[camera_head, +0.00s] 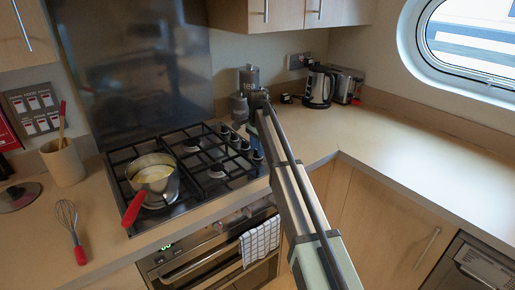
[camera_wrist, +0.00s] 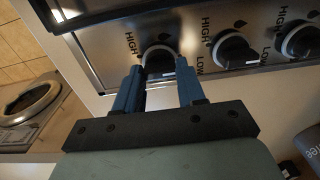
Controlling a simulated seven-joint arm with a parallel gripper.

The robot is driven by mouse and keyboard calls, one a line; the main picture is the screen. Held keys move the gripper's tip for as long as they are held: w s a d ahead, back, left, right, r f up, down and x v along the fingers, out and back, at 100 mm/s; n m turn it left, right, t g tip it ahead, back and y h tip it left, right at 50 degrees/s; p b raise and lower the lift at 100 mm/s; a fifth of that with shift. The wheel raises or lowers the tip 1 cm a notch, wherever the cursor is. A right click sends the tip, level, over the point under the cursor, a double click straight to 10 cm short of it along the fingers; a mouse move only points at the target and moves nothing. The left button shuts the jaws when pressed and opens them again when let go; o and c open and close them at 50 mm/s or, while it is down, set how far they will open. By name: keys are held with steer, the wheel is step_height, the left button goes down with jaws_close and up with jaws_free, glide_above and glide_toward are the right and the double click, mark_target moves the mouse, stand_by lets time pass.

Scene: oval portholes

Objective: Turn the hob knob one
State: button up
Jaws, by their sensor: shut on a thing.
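The gas hob (camera_head: 205,165) is set in the worktop, with a row of dark knobs along its right side. In the wrist view three black knobs show on a steel panel marked HIGH and LOW. My gripper (camera_wrist: 160,65) has its blue fingers on either side of the leftmost knob (camera_wrist: 159,58) there and is shut on it. The middle knob (camera_wrist: 234,51) and the right knob (camera_wrist: 300,42) are free. In the head view my arm reaches over the hob's right edge; the fingertips and the held knob are hard to make out.
A saucepan (camera_head: 153,175) with a red handle and yellowish contents stands on the hob's left. A whisk (camera_head: 70,228), a utensil pot (camera_head: 62,163) and a lid (camera_head: 20,196) are on the left worktop. A kettle (camera_head: 318,88) stands behind at right. The right worktop is clear.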

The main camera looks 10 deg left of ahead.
steer(key=c, duration=0.4)
